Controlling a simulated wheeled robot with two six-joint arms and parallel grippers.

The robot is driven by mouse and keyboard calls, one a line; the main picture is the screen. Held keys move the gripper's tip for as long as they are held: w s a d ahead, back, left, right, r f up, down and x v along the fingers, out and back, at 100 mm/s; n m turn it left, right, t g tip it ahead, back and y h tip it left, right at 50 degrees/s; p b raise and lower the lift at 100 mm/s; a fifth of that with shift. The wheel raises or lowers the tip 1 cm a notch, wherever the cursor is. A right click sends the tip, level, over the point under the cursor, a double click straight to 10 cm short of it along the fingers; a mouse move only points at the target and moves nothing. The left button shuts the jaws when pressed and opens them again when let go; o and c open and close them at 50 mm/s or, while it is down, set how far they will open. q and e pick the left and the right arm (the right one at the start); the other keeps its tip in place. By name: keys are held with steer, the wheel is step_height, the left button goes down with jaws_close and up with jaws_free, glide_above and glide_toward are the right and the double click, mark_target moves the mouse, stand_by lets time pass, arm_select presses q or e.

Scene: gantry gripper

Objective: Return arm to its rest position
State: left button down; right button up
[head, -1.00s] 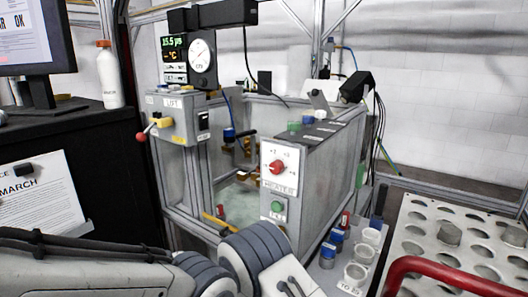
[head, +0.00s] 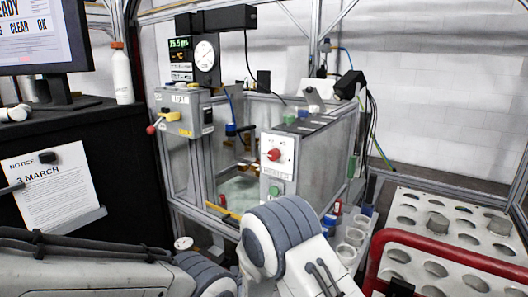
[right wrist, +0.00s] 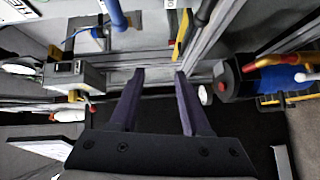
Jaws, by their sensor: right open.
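My right gripper (right wrist: 160,78) is open in the right wrist view. Its two dark fingers are apart, with only metal frame rails and dark background seen between them. Nothing is held. In the head view, my pale arm link with grey rounded joints (head: 270,238) rises at the bottom centre, in front of the tank frame. Another of my arm parts (head: 80,270) lies along the lower left. Neither gripper's fingers show in the head view, and my left gripper is not seen.
A framed tank with a heater box (head: 277,165) stands beyond my arm. A lever box (head: 183,112) is on its left. A perforated rack (head: 470,222) with a red handle (head: 450,258) is at right, beside several small cups (head: 347,253). A bottle (head: 122,75) and monitor stand at left.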

steer(key=s+d+r+m+g+h, duration=0.1)
steer(key=s+d+m+g, duration=0.3)
steer(key=d, duration=0.3)
steer(key=s+d+r+m+g, duration=0.1)
steer(key=s+d+m+g, duration=0.15)
steer(key=d+m, duration=0.4)
steer(key=s+d+m+g+h, duration=0.1)
steer(key=s+d+m+g, duration=0.35)
steer(key=s, duration=0.45)
steer(key=s+d+m+g+h, duration=0.1)
steer(key=s+d+m+g, duration=0.2)
steer(key=s+d, duration=0.4)
steer(key=s+a+f+n+g+y+b, duration=0.1)
steer(key=s+a+f+n+g+b, duration=0.25)
steer(key=s+a+n+b, duration=0.85)
steer(key=s+a+r+m+p, duration=0.1)
steer(key=s+r+m+p, duration=0.1)
steer(key=r+p, duration=1.2)
steer(key=s+a+r+m+p, duration=0.1)
steer(key=s+r+m+p, duration=0.1)
steer(key=r+p, duration=1.2)
steer(key=m+p, duration=0.1)
steer(key=p, duration=0.2)
steer(key=shift+r+t, duration=0.35)
steer(key=shift+r, duration=0.05)
